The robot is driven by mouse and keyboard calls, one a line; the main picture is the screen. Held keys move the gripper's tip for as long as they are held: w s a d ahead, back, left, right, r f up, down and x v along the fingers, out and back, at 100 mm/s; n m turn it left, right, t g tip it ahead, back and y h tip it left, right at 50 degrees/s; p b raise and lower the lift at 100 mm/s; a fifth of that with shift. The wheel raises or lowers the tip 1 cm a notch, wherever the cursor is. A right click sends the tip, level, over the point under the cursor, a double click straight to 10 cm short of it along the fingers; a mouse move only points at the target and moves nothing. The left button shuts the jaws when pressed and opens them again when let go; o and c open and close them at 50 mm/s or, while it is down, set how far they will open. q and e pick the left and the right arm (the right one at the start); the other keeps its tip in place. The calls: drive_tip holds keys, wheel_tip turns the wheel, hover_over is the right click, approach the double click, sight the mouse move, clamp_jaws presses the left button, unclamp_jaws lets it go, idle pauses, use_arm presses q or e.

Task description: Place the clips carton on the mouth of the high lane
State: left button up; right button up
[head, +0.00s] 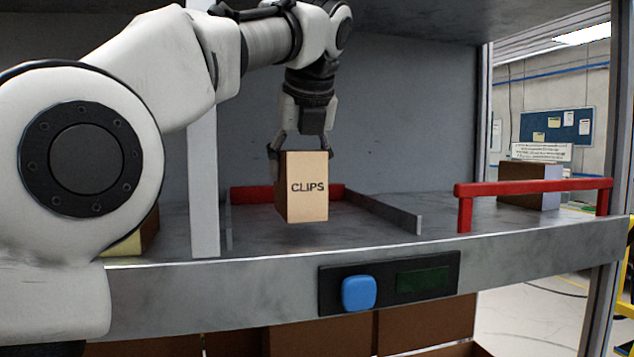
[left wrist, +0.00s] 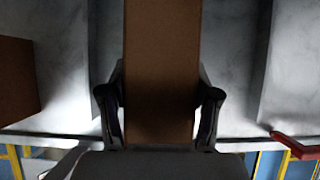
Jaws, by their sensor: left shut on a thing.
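The clips carton (head: 308,187) is a tan box with CLIPS printed on its front. It is upright in the head view, between the side rails of a lane on the grey shelf. My left gripper (head: 302,150) is shut on its top from above. In the left wrist view the carton (left wrist: 160,75) fills the middle between both fingers of my left gripper (left wrist: 160,105). The lane (head: 365,222) has a low grey rail on its right and a red bar (head: 250,194) at its back. I cannot tell whether the carton's base touches the shelf. My right gripper is not in view.
A red barrier (head: 535,187) stands on the shelf at right, with a brown box (head: 520,187) behind it. A white post (head: 203,180) stands left of the lane. A blue button (head: 359,293) and dark display (head: 422,280) are on the front edge. Brown boxes (head: 425,325) sit below.

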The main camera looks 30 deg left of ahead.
sight(303, 181)
use_arm(q)
drive_tip(key=shift+s+d+f+b, duration=0.2)
drive_tip(key=shift+s+d+f, duration=0.15)
drive_tip(key=shift+f, duration=0.2)
drive_tip(key=shift+s+d+f+b, duration=0.15)
drive_tip(key=shift+s+d+f, duration=0.05)
drive_tip(key=shift+d+f, duration=0.3)
drive_tip(key=shift+s+d, duration=0.2)
drive_tip(key=shift+d, duration=0.05)
drive_tip(key=shift+w+a+f, duration=0.1)
drive_tip(key=shift+w+a, duration=0.05)
drive_tip(key=shift+a, duration=0.1)
drive_tip(key=o, duration=1.5)
drive_tip(key=shift+w+a+f, duration=0.25)
drive_tip(key=shift+a, duration=0.1)
drive_tip(key=shift+o, duration=0.2)
drive_tip(key=shift+s+d+r, duration=0.25)
drive_tip(key=shift+d, duration=0.1)
drive_tip(key=shift+s+d+r, duration=0.15)
drive_tip(key=shift+r, duration=0.3)
drive_tip(key=p+v, duration=0.2)
drive_tip(key=v, duration=0.9)
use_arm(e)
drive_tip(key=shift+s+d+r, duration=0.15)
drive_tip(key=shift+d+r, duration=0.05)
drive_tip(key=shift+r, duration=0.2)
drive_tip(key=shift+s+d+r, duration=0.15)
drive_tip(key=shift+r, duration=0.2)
use_arm(q)
drive_tip(key=shift+f, duration=0.15)
